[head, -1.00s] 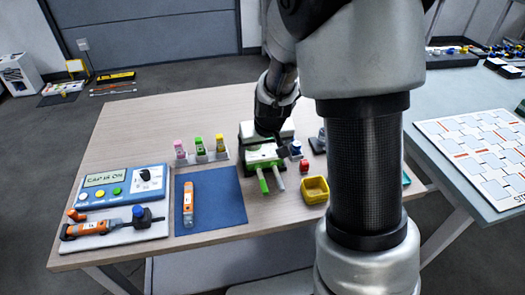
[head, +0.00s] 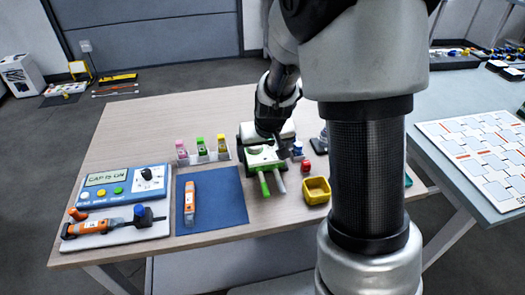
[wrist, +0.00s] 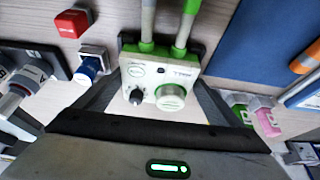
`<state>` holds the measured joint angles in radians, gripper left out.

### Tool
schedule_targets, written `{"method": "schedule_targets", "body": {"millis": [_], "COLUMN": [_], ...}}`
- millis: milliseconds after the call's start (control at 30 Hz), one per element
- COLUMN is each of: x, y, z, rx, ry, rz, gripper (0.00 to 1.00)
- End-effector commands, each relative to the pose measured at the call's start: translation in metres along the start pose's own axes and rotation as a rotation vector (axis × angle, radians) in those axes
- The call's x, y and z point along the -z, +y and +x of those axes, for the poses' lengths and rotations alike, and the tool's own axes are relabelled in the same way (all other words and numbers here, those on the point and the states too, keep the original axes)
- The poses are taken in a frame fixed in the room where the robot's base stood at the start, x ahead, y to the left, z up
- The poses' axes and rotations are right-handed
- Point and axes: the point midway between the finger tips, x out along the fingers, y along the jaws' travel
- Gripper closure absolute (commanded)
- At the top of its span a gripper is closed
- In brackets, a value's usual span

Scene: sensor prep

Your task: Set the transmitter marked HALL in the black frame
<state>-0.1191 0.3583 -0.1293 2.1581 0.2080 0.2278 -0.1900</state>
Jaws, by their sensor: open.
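The transmitter (wrist: 160,80) is a white box with green trim, a dark knob and a light green-white knob. Its small label, seen at an angle in the wrist view, appears to read HALL. Two rods, one green and one grey in the head view (head: 264,184), stick out from it towards the table's front. The black frame (wrist: 126,39) shows as dark edges by the transmitter, which appears to lie in or on it; how fully it is seated is hidden. My gripper (wrist: 155,112) is open, its fingers on either side of the transmitter's body.
A red block (head: 306,167), a blue-topped part (head: 297,149) and a yellow bin (head: 316,190) stand close right. Coloured bottles (head: 201,147) stand left. A blue mat (head: 222,200) with an orange tool and a blue tester (head: 118,185) lie further left.

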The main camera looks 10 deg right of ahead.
Motion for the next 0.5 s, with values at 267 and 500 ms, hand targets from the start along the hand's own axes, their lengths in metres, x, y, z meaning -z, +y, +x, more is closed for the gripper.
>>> {"method": "schedule_targets", "body": {"millis": [267,500], "x": [-0.011,-0.0092], "y": [0.0082,0.0091], "z": [0.0087,0.0044], "rx": [-0.011,-0.012], "ry": [-0.023,-0.023], "rz": [0.009,0.011], "gripper": [0.02,0.02]}}
